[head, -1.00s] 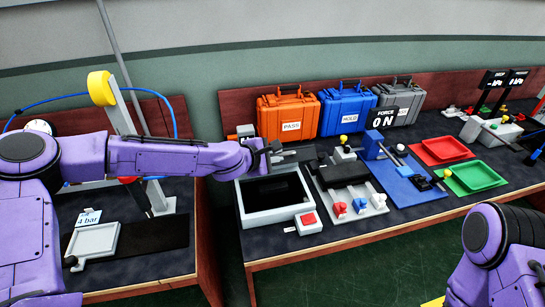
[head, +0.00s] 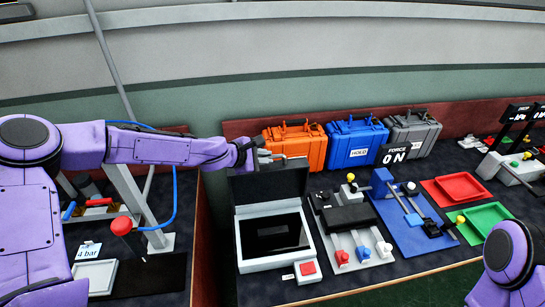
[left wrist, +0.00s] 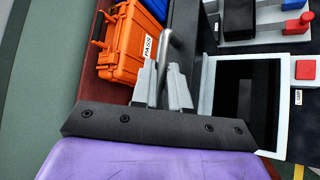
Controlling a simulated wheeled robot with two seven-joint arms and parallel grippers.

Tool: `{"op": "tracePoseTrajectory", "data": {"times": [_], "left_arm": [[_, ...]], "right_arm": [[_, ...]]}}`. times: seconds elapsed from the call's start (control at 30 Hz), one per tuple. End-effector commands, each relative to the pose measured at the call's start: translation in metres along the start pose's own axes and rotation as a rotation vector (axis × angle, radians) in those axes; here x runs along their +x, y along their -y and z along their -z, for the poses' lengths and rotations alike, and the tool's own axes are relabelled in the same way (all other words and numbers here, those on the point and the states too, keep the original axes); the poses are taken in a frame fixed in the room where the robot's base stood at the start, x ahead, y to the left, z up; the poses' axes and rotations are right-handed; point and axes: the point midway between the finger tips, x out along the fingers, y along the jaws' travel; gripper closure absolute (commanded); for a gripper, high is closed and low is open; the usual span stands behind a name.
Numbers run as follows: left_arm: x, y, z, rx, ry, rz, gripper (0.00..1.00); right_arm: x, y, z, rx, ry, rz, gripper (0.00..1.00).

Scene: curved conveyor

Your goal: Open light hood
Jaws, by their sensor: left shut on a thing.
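The light hood (head: 268,187) is a dark panel standing raised at the back edge of a pale box (head: 243,242) with a black window. My left gripper (head: 268,157) is at the hood's top edge. In the left wrist view its fingers (left wrist: 163,86) are shut on the metal handle bar (left wrist: 174,52) of the hood, and the dark hood panel (left wrist: 187,35) shows beside them. The box's pale frame (left wrist: 207,90) is also there. My right arm enters at the lower right of the head view; its gripper is out of view.
A red button (head: 308,268) sits at the box's front right corner. Orange (head: 295,147), blue (head: 355,143) and grey (head: 412,130) cases stand behind. A fixture with red, blue and white knobs (head: 342,257) is to the right. A gap separates the left table.

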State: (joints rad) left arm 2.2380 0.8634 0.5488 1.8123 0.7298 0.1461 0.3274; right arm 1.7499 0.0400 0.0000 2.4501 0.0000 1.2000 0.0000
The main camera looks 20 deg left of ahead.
Motion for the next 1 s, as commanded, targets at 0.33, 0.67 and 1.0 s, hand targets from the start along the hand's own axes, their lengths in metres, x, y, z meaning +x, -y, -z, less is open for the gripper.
{"op": "tracePoseTrajectory", "data": {"times": [0.33,0.67,1.0], "left_arm": [[0.002,0.001,0.002,-0.006,-0.001,0.013,1.0],[0.001,0.0,0.002,-0.007,-0.001,0.012,0.6],[-0.014,-0.002,0.002,-0.007,-0.001,0.007,0.6]], "right_arm": [[-0.001,0.0,0.001,0.0,0.0,0.0,0.6],[-0.001,0.0,0.001,0.0,0.0,0.0,0.6],[0.0,0.0,0.0,0.0,0.0,0.0,0.6]]}}
